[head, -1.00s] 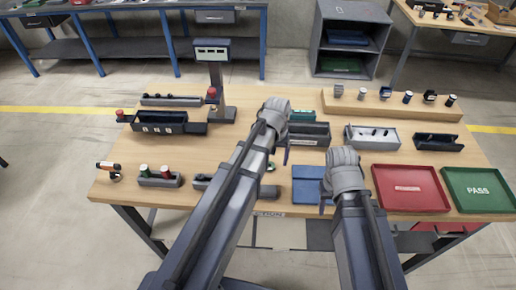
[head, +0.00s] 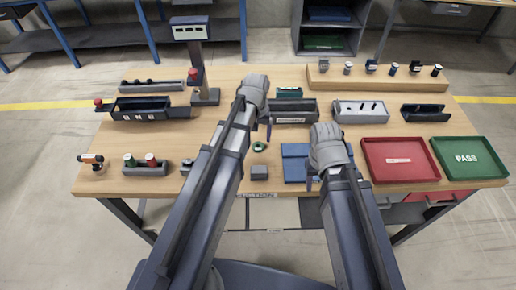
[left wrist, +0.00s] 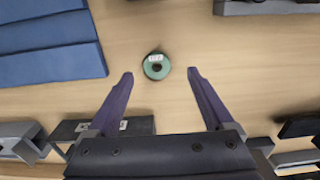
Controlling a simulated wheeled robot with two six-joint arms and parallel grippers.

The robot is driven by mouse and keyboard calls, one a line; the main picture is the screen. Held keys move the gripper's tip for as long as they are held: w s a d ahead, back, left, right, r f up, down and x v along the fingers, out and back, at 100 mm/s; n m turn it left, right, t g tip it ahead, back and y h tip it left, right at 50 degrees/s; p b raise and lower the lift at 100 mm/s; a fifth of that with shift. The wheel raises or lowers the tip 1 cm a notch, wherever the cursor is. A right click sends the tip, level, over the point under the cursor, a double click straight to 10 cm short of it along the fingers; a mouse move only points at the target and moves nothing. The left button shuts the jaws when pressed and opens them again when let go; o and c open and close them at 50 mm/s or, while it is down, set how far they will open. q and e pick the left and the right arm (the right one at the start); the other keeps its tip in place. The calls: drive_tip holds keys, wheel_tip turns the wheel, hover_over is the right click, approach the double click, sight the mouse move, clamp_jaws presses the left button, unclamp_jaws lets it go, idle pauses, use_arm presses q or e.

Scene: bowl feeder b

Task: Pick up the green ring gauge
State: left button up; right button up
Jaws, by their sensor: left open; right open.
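The green ring gauge (head: 259,146) lies flat on the wooden table, beside my left forearm in the head view. In the left wrist view the green ring gauge (left wrist: 156,66) has a dark centre and a small white label. My left gripper (left wrist: 160,73) is open and empty, and the ring appears centred just beyond its fingertips, apart from both. In the head view my left gripper (head: 268,131) is above the table near the ring; its height is hard to tell. My right gripper (head: 309,183) is open over the blue mat, its fingers mostly hidden.
A small grey block (head: 259,173) sits in front of the ring. The blue mat (head: 294,164) is to its right, with a red tray (head: 400,174) and green PASS tray (head: 469,175) farther right. A grey bin (head: 293,117) stands behind. Bare table surrounds the ring.

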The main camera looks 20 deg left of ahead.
sight(258, 143)
use_arm(q)
drive_tip(key=f+b, duration=0.4)
drive_tip(key=f, duration=0.1)
drive_tip(key=shift+w+d, duration=0.15)
drive_tip(key=shift+w, duration=0.2)
drive_tip(key=shift+r, duration=0.15)
clamp_jaws()
idle(0.4)
wheel_tip(258, 143, up, 9)
drive_tip(key=p, duration=0.8)
